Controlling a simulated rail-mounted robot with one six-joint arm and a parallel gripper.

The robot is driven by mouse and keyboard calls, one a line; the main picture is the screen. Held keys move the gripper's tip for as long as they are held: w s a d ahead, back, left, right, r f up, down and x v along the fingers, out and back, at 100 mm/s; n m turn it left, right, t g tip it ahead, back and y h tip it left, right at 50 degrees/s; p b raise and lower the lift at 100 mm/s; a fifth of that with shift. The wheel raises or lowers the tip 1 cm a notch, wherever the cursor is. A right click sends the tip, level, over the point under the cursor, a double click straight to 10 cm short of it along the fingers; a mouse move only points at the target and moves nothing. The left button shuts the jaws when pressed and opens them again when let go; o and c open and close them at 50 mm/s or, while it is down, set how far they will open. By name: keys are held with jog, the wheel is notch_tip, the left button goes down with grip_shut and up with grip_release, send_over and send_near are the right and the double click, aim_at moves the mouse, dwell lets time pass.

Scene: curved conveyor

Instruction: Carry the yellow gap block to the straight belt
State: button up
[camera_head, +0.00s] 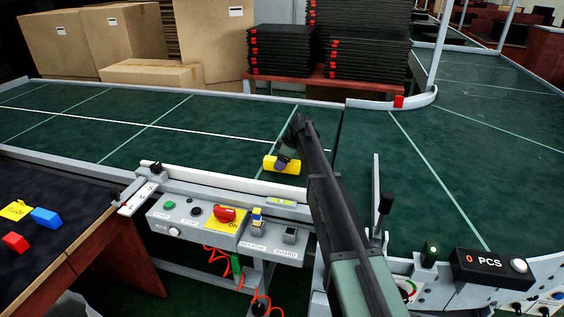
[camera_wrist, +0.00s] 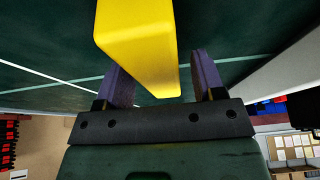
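The yellow gap block (camera_head: 270,163) is near the front edge of the straight belt (camera_head: 60,120) in the head view. Whether it rests on the belt or hangs just above it is not clear. My gripper (camera_head: 287,161) is at the block's right end, partly overlapping it. In the wrist view the block (camera_wrist: 140,45) is large and reaches between the two fingers of my gripper (camera_wrist: 156,62). It covers part of the left finger. A narrow gap shows between the block and the right finger, so the fingers look open.
The curved belt (camera_head: 470,160) lies to the right. A control box (camera_head: 195,215) is mounted below the belt's front rail. A dark side table (camera_head: 45,250) holds red, blue and yellow blocks. A lever (camera_head: 384,205) stands right of my arm. Black trays (camera_head: 360,50) are stacked behind.

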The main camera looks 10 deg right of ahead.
jog(key=p+v, duration=1.2)
jog(key=v, duration=0.1)
jog(key=s+a+m+g+h, duration=0.1)
jog(key=s+m, duration=0.5)
jog(key=s, duration=1.4)
jog(key=s+a+m+g+h+p, duration=0.1)
jog(key=s+a+m+h, duration=0.2)
jog(key=s, duration=1.8)
jog(key=m, duration=0.4)
jog(key=shift+a, duration=0.3)
jog(key=shift+r, duration=0.1)
